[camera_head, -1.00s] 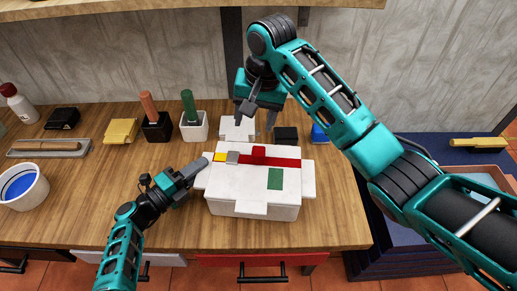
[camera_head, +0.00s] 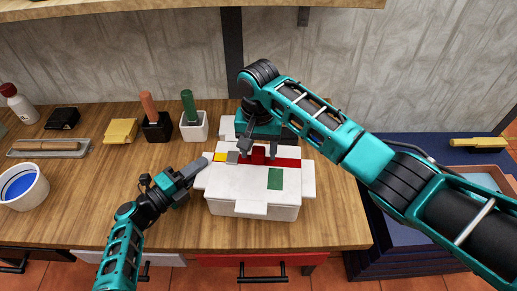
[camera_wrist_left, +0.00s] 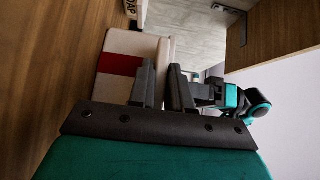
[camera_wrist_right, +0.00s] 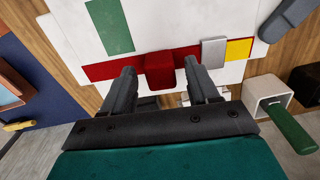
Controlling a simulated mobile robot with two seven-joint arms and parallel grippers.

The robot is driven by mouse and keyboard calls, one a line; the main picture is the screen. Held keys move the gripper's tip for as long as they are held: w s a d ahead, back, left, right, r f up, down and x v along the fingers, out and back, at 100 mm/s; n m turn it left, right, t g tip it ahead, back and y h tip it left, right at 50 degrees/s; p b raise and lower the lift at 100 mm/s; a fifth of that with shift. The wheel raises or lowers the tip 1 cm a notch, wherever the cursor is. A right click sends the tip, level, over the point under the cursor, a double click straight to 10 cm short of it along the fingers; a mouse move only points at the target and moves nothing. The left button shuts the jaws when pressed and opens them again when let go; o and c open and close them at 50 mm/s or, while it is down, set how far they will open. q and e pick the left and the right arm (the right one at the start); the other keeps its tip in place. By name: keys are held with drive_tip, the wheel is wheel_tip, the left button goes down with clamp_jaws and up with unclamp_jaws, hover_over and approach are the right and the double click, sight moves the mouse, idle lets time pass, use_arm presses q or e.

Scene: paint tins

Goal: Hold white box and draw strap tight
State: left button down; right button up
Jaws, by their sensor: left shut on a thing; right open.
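The white box (camera_head: 235,186) stands on the wooden bench with flaps spread and a green patch (camera_head: 275,179) on top. A red strap (camera_head: 288,162) runs across its top, with a grey buckle (camera_head: 232,157), a yellow piece (camera_head: 219,157) and a raised red tab (camera_wrist_right: 160,71). My left gripper (camera_head: 203,165) is shut on the box's left edge; in the left wrist view its fingers (camera_wrist_left: 163,85) are close to the white side. My right gripper (camera_wrist_right: 164,75) is open above the strap, its fingertips on either side of the red tab, apparently not closed on it.
Behind the box stand a white holder (camera_head: 194,126) with a green handle and a black holder (camera_head: 157,127) with an orange handle. A yellow block (camera_head: 121,131), a tray (camera_head: 47,148) and a blue paint tin (camera_head: 22,184) lie left.

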drive_tip(key=shift+f, duration=0.4)
drive_tip(key=shift+c, duration=0.2)
clamp_jaws()
